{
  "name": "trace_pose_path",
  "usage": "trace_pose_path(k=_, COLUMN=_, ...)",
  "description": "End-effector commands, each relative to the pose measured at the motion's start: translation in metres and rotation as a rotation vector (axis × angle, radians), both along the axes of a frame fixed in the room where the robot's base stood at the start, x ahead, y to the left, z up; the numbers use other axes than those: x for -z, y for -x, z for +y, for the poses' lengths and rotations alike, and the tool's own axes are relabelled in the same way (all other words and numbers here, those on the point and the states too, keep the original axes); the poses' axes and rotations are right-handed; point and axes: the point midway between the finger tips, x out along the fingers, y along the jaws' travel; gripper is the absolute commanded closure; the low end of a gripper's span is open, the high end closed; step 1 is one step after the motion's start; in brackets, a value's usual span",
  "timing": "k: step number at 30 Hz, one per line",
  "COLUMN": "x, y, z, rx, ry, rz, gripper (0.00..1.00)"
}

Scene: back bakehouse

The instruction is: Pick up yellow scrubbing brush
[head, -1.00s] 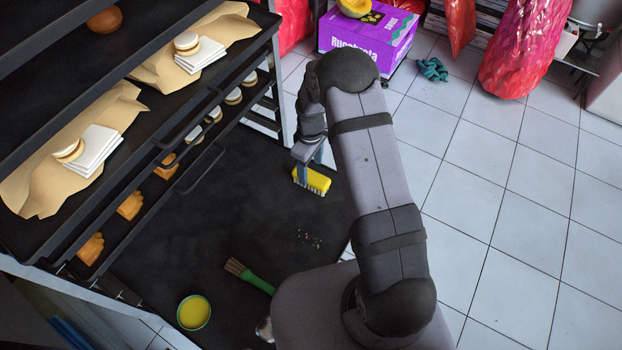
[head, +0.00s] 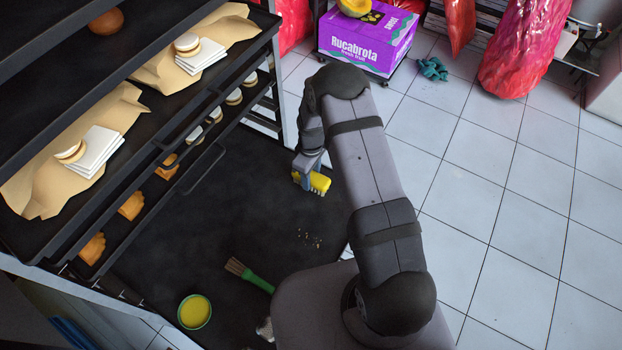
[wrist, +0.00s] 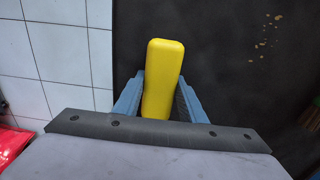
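The yellow scrubbing brush (head: 320,183) lies bristles down on the dark mat (head: 250,215), right of the rack. My gripper (head: 309,180) is down over it, with a finger covering part of its middle. In the wrist view, the yellow back of the brush (wrist: 162,80) runs lengthwise, slightly slanted, between the two blue fingers of my gripper (wrist: 162,85). The fingers are on either side of it, with a narrow gap visible on the right; contact at the tips is hard to tell. The bristles are hidden in the wrist view.
The rack with trays (head: 150,120) stands close on the left. Crumbs (head: 309,238), a green-handled brush (head: 252,277) and a bowl of yellow stuff (head: 194,311) are on the mat nearer me. A purple box (head: 366,42) stands behind. Tiled floor (head: 490,190) on the right is clear.

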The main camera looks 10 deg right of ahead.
Motion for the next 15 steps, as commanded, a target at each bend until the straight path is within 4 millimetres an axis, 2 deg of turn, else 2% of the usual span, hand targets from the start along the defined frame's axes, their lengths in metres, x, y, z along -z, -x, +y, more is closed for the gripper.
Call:
trace_pose_path(k=2, x=0.0, y=0.0, z=0.0, rx=0.0, ry=0.0, rz=0.0, gripper=0.92)
trace_pose_path(k=8, x=-0.002, y=0.0, z=0.0, rx=0.0, ry=0.0, rz=-0.001, gripper=0.92)
trace_pose_path(k=15, x=-0.023, y=-0.002, z=0.0, rx=0.0, ry=0.0, rz=-0.004, gripper=0.92)
